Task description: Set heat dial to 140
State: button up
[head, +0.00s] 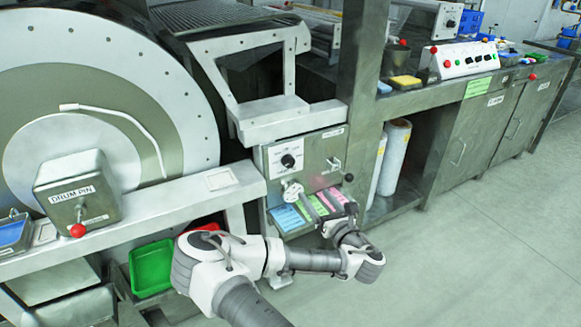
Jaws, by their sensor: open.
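A black dial (288,161) on a white scale plate sits on the upper left of a grey control panel (314,150) at the picture's middle. It looks like the heat dial, but its label and the number it points at are too small to read. My arm reaches in from the bottom, and its wrist bends up towards the panel. My gripper (337,222) is open, below and to the right of the dial and apart from it. Its fingertips are small and partly lost against the dark lower panel. I see nothing held.
A pale lever-like fitting (292,191) sits just below the dial, and a black ball knob (348,178) is to its right. Coloured cards (288,218) lie below. A large drum (95,95) and a rail fill the left. Floor at right is clear.

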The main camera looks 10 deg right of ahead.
aim_at(290, 162)
jog(key=b+x, duration=0.4)
jog(key=x, duration=1.2)
jog(key=shift+w+a+r, duration=0.1)
jog(key=shift+w, duration=0.3)
jog(key=shift+c, duration=0.2)
grip_shut()
